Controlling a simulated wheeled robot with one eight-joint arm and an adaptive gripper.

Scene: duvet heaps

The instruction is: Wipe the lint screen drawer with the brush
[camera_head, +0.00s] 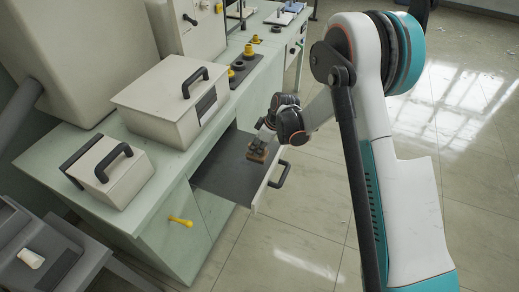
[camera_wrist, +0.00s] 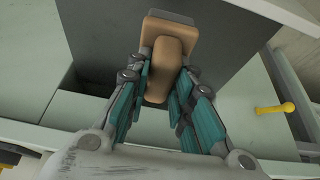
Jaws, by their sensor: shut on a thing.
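The drawer (camera_head: 222,170) stands pulled out of the pale green bench, with a dark grey flat inside and a black handle (camera_head: 279,174) on its front. The dark grey surface (camera_wrist: 225,45) also shows in the wrist view. My gripper (camera_head: 263,140) is over the drawer, near its front end. It is shut on the tan brush (camera_head: 257,154), whose handle (camera_wrist: 162,70) sits between the teal finger pads in the wrist view. The brush's broad block (camera_wrist: 168,33) points away from my gripper. Its underside is hidden, so I cannot tell whether it touches the drawer.
A large beige box (camera_head: 165,100) and a smaller one (camera_head: 112,172), both with black handles, stand on the bench. A yellow knob (camera_head: 181,221) sticks out of the bench front. A grey machine (camera_head: 45,250) stands at lower left.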

